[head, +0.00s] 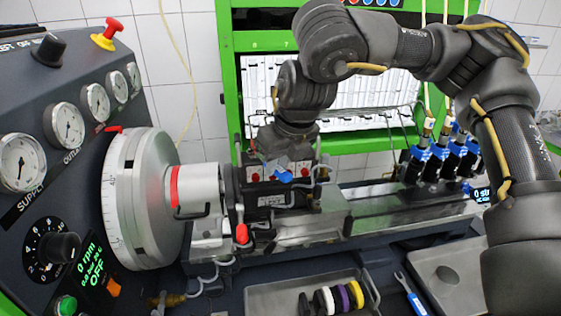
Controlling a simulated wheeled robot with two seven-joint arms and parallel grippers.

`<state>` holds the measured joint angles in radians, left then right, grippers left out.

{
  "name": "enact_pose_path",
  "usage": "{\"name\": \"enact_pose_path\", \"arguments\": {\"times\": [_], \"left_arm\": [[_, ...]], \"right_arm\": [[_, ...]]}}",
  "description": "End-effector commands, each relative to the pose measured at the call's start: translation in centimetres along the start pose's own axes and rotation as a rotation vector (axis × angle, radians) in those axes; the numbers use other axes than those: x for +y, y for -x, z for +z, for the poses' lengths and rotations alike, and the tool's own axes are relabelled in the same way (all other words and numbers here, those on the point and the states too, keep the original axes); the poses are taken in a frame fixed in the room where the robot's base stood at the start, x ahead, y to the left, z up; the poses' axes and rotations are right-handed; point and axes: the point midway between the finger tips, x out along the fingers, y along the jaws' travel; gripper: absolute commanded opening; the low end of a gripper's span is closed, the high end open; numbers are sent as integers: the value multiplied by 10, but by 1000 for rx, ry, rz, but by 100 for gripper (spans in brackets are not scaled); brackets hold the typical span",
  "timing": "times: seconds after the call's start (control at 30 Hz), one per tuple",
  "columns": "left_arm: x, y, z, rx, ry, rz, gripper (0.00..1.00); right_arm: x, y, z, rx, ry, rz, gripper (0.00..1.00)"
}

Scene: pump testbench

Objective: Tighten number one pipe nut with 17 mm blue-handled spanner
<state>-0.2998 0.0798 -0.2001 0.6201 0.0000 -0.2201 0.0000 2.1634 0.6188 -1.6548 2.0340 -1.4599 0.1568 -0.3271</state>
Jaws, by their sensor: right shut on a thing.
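My right gripper (287,158) reaches down over the pump block (268,194) in the middle of the bench. It is shut on a blue-handled spanner (283,176), of which only a short blue part shows below the fingers. The spanner's jaw is hidden, so I cannot tell whether it sits on a nut. Pipe nuts and their numbers are too small to make out at the block. Another blue-handled spanner (411,296) lies on the dark worktop at the lower right. My left gripper is not in view.
A large graduated drum (130,195) and a gauge panel (60,170) stand at the left. A tray (270,298) with several coloured rings is at the front. A grey tray (425,262) lies at the right. Blue-bodied injectors (418,160) stand behind it, beside a green frame (226,70).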

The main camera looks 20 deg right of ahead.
Motion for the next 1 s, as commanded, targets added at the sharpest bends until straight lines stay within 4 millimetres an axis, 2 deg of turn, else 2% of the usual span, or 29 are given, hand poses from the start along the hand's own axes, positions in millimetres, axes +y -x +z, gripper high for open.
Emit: {"name": "enact_pose_path", "arguments": {"times": [1.0], "left_arm": [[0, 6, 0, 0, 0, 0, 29]], "right_arm": [[0, -3, 8, 0, -1, 0, 0]]}}
